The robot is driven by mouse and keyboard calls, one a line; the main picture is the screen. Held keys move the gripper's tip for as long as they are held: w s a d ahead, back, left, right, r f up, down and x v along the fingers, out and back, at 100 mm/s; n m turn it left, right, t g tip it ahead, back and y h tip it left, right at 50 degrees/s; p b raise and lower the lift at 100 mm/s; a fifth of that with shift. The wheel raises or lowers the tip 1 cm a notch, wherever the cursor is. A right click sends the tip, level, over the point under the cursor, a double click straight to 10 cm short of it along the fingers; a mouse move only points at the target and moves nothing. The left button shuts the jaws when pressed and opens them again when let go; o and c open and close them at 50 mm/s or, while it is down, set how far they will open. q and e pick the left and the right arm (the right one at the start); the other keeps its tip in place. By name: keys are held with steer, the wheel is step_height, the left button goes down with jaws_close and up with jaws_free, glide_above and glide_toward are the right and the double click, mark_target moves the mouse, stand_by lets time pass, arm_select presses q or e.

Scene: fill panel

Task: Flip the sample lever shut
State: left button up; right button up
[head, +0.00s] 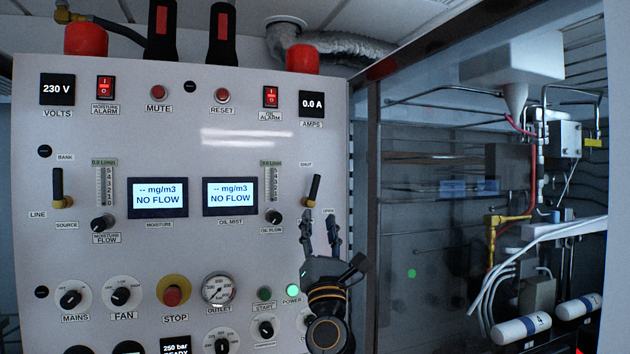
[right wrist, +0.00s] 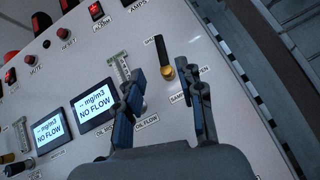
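The sample lever (head: 315,184) is on the right part of the grey panel, with a black handle and a brass-coloured base. Its handle points up, beside the SHUT label (head: 306,164); the OPEN label (head: 328,211) is lower right of the base. In the right wrist view the lever (right wrist: 160,50) stands beyond my fingers, its brass base in line with the gap between them. My right gripper (head: 320,222) is open and empty, just below the lever, its fingers pointing up. I see no contact with the lever. My left gripper is out of view.
A similar bank/line lever (head: 59,187) is at the panel's left. The oil flow knob (head: 273,216) sits close left of my right gripper, and the lit power lamp (head: 293,290) lower left. Right of the panel, behind a dark transparent pane, are pipes and white cylinders (head: 521,329).

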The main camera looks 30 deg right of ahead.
mark_target(315, 188)
steer(key=p+x, duration=0.5)
steer(key=x, duration=0.6)
steer(key=shift+w+d+r, duration=0.15)
steer(key=shift+d, duration=0.05)
steer(key=shift+c, duration=0.2)
jaws_close()
